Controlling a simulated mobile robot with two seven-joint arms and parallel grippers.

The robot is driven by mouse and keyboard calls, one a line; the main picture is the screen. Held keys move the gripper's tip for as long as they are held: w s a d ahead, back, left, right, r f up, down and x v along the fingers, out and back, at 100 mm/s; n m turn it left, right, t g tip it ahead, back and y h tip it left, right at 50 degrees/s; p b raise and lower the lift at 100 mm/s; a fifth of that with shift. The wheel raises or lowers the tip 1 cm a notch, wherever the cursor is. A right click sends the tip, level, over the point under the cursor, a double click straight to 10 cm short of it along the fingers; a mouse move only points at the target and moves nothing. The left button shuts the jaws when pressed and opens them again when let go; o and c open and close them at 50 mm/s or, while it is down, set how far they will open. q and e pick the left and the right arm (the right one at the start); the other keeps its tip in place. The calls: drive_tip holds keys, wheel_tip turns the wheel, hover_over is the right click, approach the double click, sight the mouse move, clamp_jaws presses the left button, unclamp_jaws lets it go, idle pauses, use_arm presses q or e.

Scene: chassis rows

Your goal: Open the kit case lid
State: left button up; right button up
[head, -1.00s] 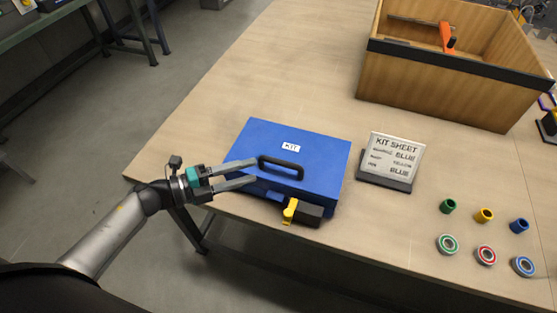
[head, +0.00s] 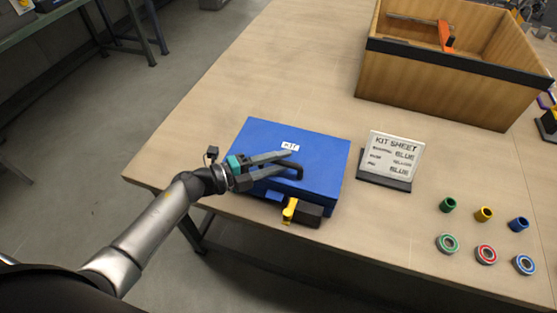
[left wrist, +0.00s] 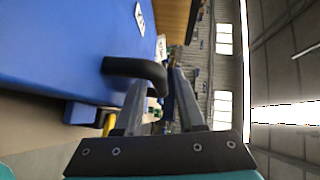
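The blue kit case (head: 318,160) lies shut near the table's front edge, with a white KIT label on its lid. Its black handle (head: 299,171) stands on the near side; it also shows in the left wrist view (left wrist: 137,67). A yellow latch (head: 289,209) sits on the front. My left gripper (head: 288,160) is over the lid at the handle, fingers apart. In the left wrist view, the bent end of the handle shows by the gap between the fingers (left wrist: 161,88); I cannot tell whether they touch it. My right gripper is out of view.
A kit sheet stand (head: 390,160) is right of the case. Several coloured cylinders and rings, such as the red ring (head: 486,255), lie further right. A wooden bin (head: 450,85) stands at the back right. The table left of and behind the case is clear.

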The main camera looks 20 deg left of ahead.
use_arm(q)
clamp_jaws()
idle(1.1)
